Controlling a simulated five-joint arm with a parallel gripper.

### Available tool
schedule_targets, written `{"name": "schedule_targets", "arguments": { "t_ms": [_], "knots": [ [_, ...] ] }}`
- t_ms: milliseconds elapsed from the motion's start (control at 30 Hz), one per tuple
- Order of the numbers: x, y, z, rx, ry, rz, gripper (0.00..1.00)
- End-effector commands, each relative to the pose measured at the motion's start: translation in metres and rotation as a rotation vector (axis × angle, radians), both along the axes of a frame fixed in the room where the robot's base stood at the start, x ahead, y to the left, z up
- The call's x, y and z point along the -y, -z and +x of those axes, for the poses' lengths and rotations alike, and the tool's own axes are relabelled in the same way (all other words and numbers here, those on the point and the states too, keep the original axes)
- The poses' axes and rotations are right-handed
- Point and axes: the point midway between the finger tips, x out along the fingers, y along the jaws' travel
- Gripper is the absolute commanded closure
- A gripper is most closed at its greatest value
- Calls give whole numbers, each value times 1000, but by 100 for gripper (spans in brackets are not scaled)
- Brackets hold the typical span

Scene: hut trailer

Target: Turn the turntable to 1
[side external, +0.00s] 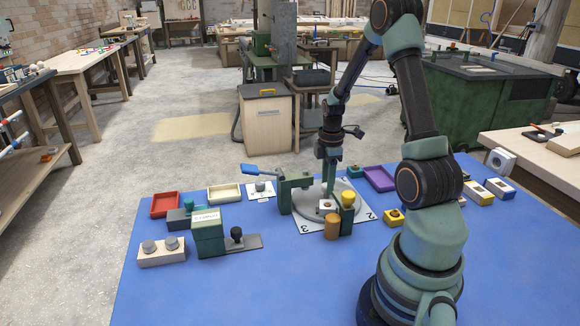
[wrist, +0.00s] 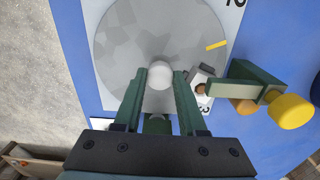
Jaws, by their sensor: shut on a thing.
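The turntable (side external: 352,197) is a grey disc on a white square plate with black numerals; 2 and 3 show in the side view. In the wrist view the disc (wrist: 118,40) fills the upper middle, with a white round knob (wrist: 160,72) on it. A yellow mark (wrist: 216,45) lies near the disc's right edge, between the 2 and the 3. My gripper (wrist: 160,80) is shut on the white knob, a finger on each side. In the side view my gripper (side external: 329,190) points down over the disc, and the knob is hard to make out. The 1 is not visible.
A green post with a yellow knob (side external: 348,198) and a brown cylinder (side external: 332,228) stand at the disc's near edge. A green clamp-like stand (side external: 285,195) is at its left. A green box (side external: 208,235) and trays lie farther left. The blue mat's front is clear.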

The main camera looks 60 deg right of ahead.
Motion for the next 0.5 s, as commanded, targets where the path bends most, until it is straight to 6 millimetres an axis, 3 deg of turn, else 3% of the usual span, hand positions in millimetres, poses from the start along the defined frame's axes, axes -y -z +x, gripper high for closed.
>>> {"name": "schedule_targets", "arguments": {
  "t_ms": [500],
  "knots": [
    [0,-2,1,0,-261,0,100]
  ]
}}
